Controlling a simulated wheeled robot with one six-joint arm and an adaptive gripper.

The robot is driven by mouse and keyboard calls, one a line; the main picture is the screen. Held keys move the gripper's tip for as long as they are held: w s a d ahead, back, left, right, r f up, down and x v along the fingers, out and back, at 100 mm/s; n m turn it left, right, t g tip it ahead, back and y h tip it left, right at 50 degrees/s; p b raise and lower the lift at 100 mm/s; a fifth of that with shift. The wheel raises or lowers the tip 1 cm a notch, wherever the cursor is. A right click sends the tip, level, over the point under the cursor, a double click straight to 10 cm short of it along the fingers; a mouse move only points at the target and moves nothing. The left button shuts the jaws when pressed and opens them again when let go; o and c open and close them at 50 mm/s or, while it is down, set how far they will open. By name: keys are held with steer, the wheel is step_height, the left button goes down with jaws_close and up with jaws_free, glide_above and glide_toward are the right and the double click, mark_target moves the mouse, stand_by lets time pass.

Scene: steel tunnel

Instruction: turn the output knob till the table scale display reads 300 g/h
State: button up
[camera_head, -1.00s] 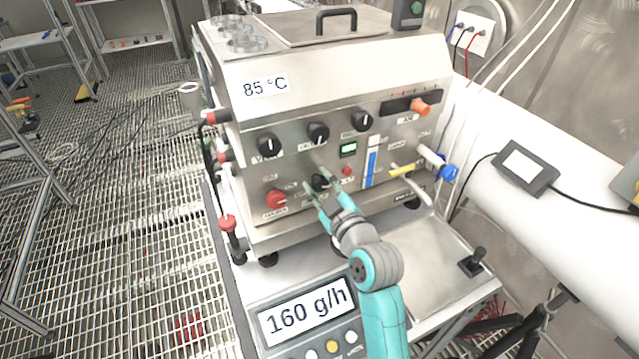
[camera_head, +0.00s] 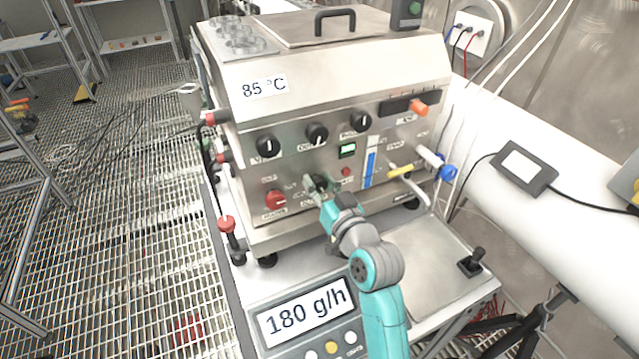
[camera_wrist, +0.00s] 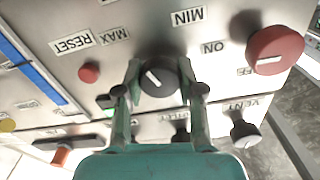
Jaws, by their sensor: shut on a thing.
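The output knob (camera_wrist: 158,78) is a black round knob with a white pointer line, between the MIN and MAX labels in the wrist view. In the head view the knob (camera_head: 319,182) is on the lower front of the steel machine (camera_head: 345,70), partly hidden by my gripper. My gripper (camera_wrist: 161,84) is shut on the knob, one finger on each side. It also shows in the head view (camera_head: 318,187). The table scale display (camera_head: 306,312), in front at the lower middle of the head view, reads 180 g/h.
A red knob (camera_head: 275,199) lies close left of my gripper; a small red button (camera_head: 346,171) is right of it. Three black knobs are in a row above. A steel tray (camera_head: 425,260) lies in front.

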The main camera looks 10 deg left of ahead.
mark_target(321, 179)
steer(key=shift+m, duration=0.3)
stand_by(0.4)
steer(key=o, duration=1.2)
steer(key=shift+c, duration=0.2)
step_height(321, 179, up, 10)
steer(key=shift+f, duration=0.1)
steer(key=shift+d, duration=0.1)
